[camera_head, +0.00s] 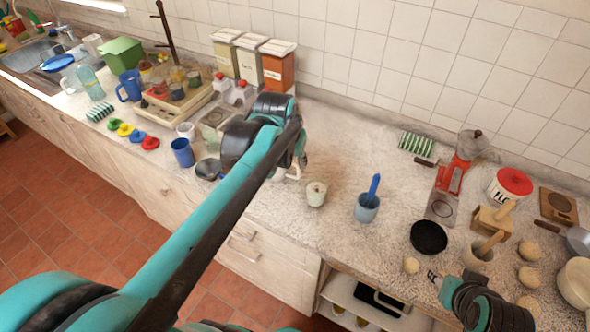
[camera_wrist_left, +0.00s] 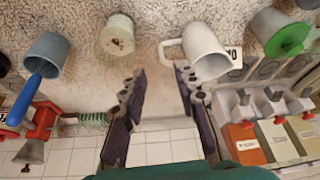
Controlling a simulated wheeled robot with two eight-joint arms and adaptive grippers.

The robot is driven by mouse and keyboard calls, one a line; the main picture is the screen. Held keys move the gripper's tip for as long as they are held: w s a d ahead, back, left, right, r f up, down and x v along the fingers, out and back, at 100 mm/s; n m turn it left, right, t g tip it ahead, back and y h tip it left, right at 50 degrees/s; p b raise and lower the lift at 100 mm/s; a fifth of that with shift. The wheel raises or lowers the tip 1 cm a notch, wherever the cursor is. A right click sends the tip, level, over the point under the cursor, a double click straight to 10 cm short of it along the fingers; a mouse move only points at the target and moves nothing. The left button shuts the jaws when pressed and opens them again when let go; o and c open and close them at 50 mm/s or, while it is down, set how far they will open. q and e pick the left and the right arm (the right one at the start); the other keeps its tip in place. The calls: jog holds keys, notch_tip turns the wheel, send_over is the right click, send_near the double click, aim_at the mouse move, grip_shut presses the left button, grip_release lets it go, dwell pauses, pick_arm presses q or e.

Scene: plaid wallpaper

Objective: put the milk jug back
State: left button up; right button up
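A white jug (camera_wrist_left: 206,55) with a loop handle stands on the counter in the left wrist view. Its handle points left, towards the space ahead of my left fingertips. In the head view my left wrist and gripper hide most of it. My left gripper (camera_wrist_left: 160,78) is open, with its two fingers apart and nothing between them; its right finger overlaps the jug's near edge, and contact cannot be told. It also shows in the head view (camera_head: 296,163). My right gripper (camera_head: 441,279) is at the lower right, its fingers too small to judge.
A cream pot (camera_head: 316,194) and a grey-blue cup (camera_head: 367,209) with a blue-handled tool stand right of my left gripper. Canisters (camera_head: 277,68) line the wall. The counter's back middle is clear.

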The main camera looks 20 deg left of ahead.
pick_arm(q)
jog(key=s+d+f+t, duration=0.1)
jog(key=s+d+f, duration=0.1)
jog(key=s, duration=0.5)
jog(key=s+d+f+m+t, duration=0.1)
jog(key=s+d+f, duration=0.1)
jog(key=s+d, duration=0.3)
jog(key=shift+s+f+t+h, duration=0.3)
jog(key=shift+s+f, duration=0.05)
jog(key=shift+s, duration=0.5)
